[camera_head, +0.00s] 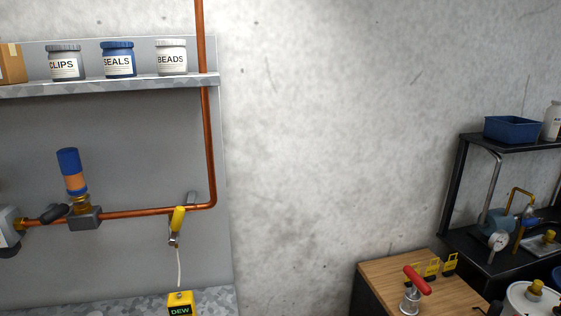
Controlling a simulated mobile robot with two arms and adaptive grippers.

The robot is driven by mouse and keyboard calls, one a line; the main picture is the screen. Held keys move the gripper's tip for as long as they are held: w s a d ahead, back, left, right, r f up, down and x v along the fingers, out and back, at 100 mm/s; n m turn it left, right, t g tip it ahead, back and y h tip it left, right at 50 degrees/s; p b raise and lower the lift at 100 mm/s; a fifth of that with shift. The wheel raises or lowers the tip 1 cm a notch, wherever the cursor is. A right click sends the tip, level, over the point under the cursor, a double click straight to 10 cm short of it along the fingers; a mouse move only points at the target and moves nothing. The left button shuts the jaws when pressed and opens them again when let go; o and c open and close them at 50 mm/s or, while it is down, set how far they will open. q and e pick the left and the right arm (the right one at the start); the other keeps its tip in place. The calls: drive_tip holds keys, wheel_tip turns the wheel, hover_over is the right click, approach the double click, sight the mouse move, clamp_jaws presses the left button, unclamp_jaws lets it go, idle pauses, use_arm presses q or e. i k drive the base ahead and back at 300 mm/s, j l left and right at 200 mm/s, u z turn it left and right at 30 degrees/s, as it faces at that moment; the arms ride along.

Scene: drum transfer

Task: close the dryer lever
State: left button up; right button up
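A blue-capped cylinder with an orange band (72,172), which looks like the dryer, stands tilted slightly on a grey block on the copper pipe at the left. A black handle (53,214) lies beside its base, slanting along the pipe. I cannot tell for certain which of these is the dryer lever. Neither of my grippers shows in the head view.
A yellow box marked DEW (180,304) stands on the grey counter below. A shelf (120,84) with labelled jars is above. At right are a wooden-topped cabinet (385,275) with a red-handled tool (417,280) and a black rack (458,190). Bare wall lies between.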

sight(47, 219)
drive_tip(key=u, duration=1.3)
drive_tip(key=i+j, duration=0.15)
drive_tip(key=j, duration=0.25)
drive_tip(key=i+j+z, duration=0.1)
drive_tip(key=j, duration=0.35)
